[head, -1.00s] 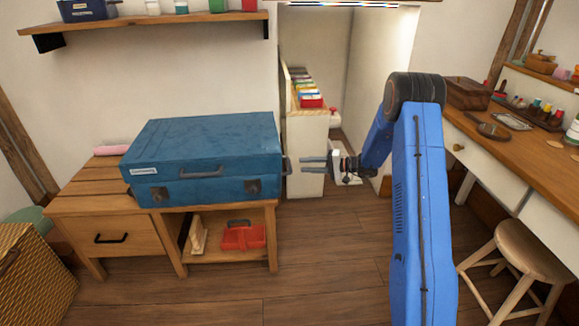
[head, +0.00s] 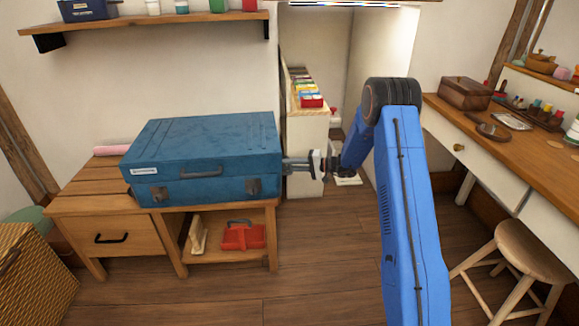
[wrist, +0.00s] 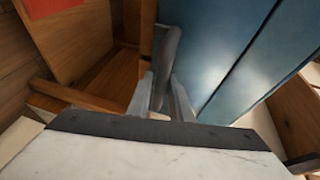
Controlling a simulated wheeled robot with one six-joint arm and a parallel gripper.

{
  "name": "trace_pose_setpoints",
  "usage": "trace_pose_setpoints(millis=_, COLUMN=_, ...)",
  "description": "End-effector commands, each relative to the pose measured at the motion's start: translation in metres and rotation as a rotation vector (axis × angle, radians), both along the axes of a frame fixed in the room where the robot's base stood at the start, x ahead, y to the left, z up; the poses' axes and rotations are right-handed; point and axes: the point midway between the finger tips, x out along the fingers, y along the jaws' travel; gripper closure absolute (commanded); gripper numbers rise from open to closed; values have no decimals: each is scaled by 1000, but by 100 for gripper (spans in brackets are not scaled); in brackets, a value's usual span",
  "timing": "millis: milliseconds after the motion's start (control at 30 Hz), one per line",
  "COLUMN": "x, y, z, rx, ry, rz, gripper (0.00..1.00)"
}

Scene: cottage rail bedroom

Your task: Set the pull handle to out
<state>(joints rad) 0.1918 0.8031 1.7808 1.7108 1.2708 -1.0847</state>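A blue suitcase (head: 205,155) lies shut on the wooden bench. A dark bar-shaped pull handle (wrist: 168,58) stands off the blue side wall in the wrist view.
The bench (head: 110,208) has a drawer and an open shelf with a red caddy (head: 243,236). A narrow cabinet (head: 306,140) stands behind my gripper. A desk (head: 500,150) and stool (head: 525,248) are at the right. The floor in front is clear.

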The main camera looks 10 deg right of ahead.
Motion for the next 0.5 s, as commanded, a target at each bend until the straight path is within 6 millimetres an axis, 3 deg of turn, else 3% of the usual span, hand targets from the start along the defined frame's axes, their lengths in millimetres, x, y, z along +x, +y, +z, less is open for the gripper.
trace_pose_setpoints(millis=33, x=0, y=0, z=0, rx=0, ry=0, rz=0, gripper=94)
trace_pose_setpoints(millis=67, x=0, y=0, z=0, rx=0, ry=0, rz=0, gripper=100)
trace_pose_setpoints(millis=333, x=0, y=-4, z=0, rx=0, ry=0, rz=-1, gripper=100)
trace_pose_setpoints(millis=500, x=-1, y=-27, z=0, rx=-1, ry=0, rz=-3, gripper=100)
